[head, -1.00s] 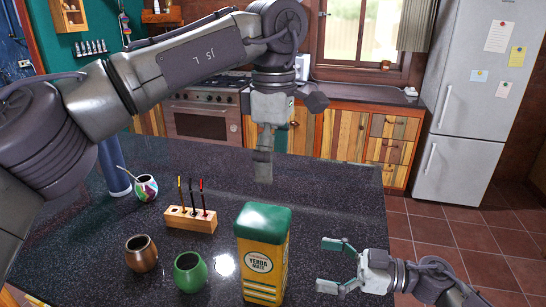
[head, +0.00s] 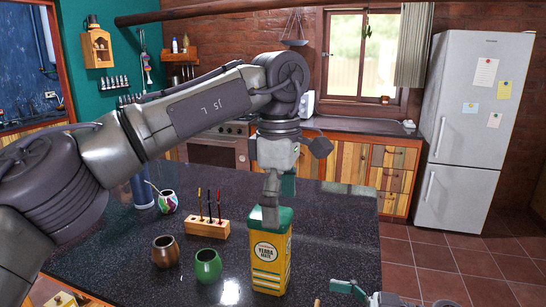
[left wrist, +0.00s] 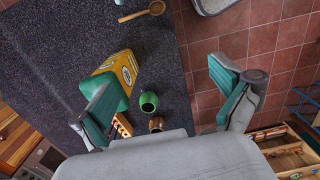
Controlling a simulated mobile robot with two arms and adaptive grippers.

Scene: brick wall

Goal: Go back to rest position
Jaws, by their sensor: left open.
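My left gripper (head: 276,200) is open in the head view, pointing down, its fingers overlapping the green lid of the yellow yerba mate tin (head: 268,258). In the left wrist view my left gripper (left wrist: 163,88) has its two teal-padded fingers spread wide with nothing held between them. The tin (left wrist: 118,72) shows there beyond the left finger; I cannot tell whether they touch. My right gripper (head: 350,290) shows only in part at the bottom edge of the head view, and its jaws are mostly cut off.
On the dark counter (head: 335,235) stand a brown mate cup (head: 165,252), a green cup (head: 207,266), a wooden block with straws (head: 209,229) and a colourful mate (head: 167,202). A wooden spoon (left wrist: 142,12) shows in the wrist view.

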